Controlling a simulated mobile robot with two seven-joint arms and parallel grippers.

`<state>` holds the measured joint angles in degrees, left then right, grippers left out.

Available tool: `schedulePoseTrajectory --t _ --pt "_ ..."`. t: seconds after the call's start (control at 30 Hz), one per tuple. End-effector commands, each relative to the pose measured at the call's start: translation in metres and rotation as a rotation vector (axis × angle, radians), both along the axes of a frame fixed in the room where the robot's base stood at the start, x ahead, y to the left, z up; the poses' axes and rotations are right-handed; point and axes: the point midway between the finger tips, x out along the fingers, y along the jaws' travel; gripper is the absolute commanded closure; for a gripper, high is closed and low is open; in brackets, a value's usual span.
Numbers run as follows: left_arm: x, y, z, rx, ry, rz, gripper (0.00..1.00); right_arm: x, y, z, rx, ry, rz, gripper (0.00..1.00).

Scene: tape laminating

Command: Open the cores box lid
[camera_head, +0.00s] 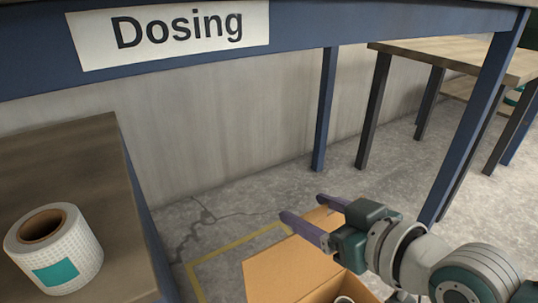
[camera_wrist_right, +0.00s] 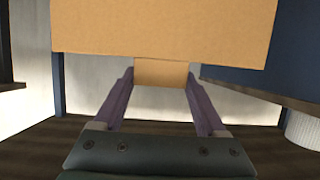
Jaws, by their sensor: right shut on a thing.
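The cores box (camera_head: 325,293) is an open-topped cardboard box on the floor at the bottom of the head view. One cardboard flap of its lid (camera_head: 285,268) stands out at the left, and a second flap shows behind it near my right gripper (camera_head: 302,207). A core (camera_head: 344,299) is partly visible inside the box. In the right wrist view, cardboard (camera_wrist_right: 165,25) fills the top, and a narrower cardboard piece (camera_wrist_right: 161,73) lies between the fingers. My right gripper is shut on this lid flap, its fingers well apart. My left gripper is out of view.
A white roll with a teal label (camera_head: 54,247) stands on a brown table (camera_head: 85,170) at the left. A blue-framed table labelled Dosing (camera_head: 188,32) spans the top. A yellow floor line (camera_head: 235,245) runs beside the box. A wooden table (camera_head: 450,57) stands at back right.

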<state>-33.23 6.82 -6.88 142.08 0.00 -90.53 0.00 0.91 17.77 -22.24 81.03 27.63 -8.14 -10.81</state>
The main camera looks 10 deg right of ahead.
Motion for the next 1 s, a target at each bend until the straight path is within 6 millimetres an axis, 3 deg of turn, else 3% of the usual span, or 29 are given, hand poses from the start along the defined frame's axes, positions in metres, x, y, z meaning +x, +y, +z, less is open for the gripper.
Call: schedulePoseTrajectory --t 0.23,0.27,0.47,0.77,1.0 --pt "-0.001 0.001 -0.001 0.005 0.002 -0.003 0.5 -0.002 -0.001 -0.003 -0.003 0.01 0.001 1.0" --pt "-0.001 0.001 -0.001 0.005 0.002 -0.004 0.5 -0.002 -0.001 -0.003 -0.003 0.01 0.001 0.25" --pt "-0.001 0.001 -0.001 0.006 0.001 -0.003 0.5 -0.001 0.0 -0.002 -0.002 0.006 0.0 0.03" --pt "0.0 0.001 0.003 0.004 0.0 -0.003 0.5 -0.002 -0.001 0.001 -0.001 0.004 0.0 0.0" --pt "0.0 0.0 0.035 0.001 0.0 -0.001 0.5 -0.036 -0.013 0.021 -0.004 0.007 0.001 0.0"
